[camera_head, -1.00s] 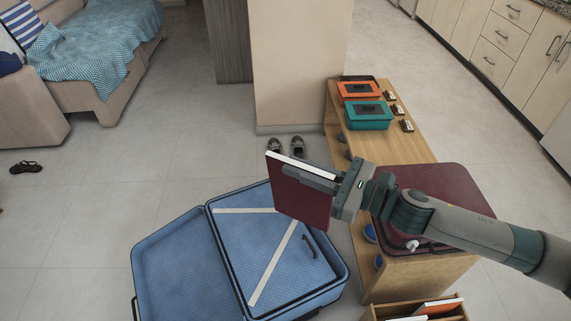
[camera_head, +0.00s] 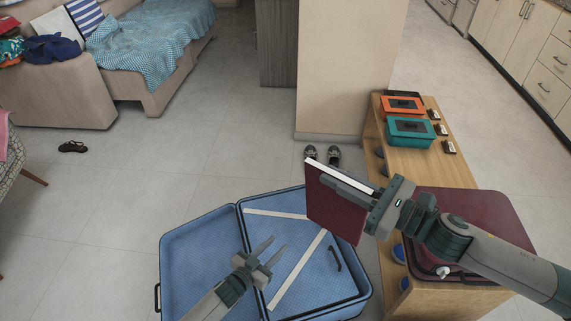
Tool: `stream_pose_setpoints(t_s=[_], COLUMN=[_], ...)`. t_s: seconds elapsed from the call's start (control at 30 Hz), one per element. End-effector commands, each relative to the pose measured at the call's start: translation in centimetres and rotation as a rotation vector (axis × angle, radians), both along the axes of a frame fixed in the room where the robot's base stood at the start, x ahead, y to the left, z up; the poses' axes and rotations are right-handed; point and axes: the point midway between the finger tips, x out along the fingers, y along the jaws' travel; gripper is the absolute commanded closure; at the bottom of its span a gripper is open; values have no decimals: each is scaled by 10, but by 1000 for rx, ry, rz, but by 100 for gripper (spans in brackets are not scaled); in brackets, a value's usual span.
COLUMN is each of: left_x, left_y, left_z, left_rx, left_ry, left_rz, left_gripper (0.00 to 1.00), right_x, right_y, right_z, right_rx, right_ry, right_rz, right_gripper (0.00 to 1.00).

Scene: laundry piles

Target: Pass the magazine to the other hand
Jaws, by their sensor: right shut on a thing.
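The magazine (camera_head: 335,205) is dark red with white page edges along its top. My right gripper (camera_head: 352,184) is shut on it and holds it upright above the right part of the open suitcase. My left gripper (camera_head: 268,250) is open and empty, in front of the suitcase in the picture, to the left of and lower than the magazine. A clear gap separates the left fingertips from the magazine.
The open blue suitcase (camera_head: 200,252) lies on the floor below. A wooden bench (camera_head: 408,163) at the right carries a teal box (camera_head: 411,133), an orange box (camera_head: 402,107) and a dark red case (camera_head: 490,212). Shoes (camera_head: 322,155) stand by the pillar.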

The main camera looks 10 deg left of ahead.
Motion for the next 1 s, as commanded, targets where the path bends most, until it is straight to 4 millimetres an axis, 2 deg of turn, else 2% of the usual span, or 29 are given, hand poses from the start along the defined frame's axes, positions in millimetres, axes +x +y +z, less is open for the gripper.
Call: stream_pose_setpoints(t_s=[0.03, 0.2, 0.4, 0.67, 1.0], left_x=[18, 59, 83, 82, 46], left_y=[-6, -31, -57, -70, -55], left_z=[22, 91, 165, 243, 332], left_rx=[-15, -81, -135, -163, -201], left_ry=[-53, -205, -323, -352, -263], left_rz=[-42, -220, -489, -877, -1350], left_gripper=[67, 67, 67, 67, 67], right_x=[0, 0, 0, 0, 0], right_y=[0, 0, 0, 0, 0], right_z=[1, 1, 1, 1, 1], right_rx=[1, 0, 1, 0, 0], right_ry=[-2, -1, -2, -1, -1], right_rz=[0, 0, 0, 0, 0], right_gripper=[100, 100, 100, 100, 100])
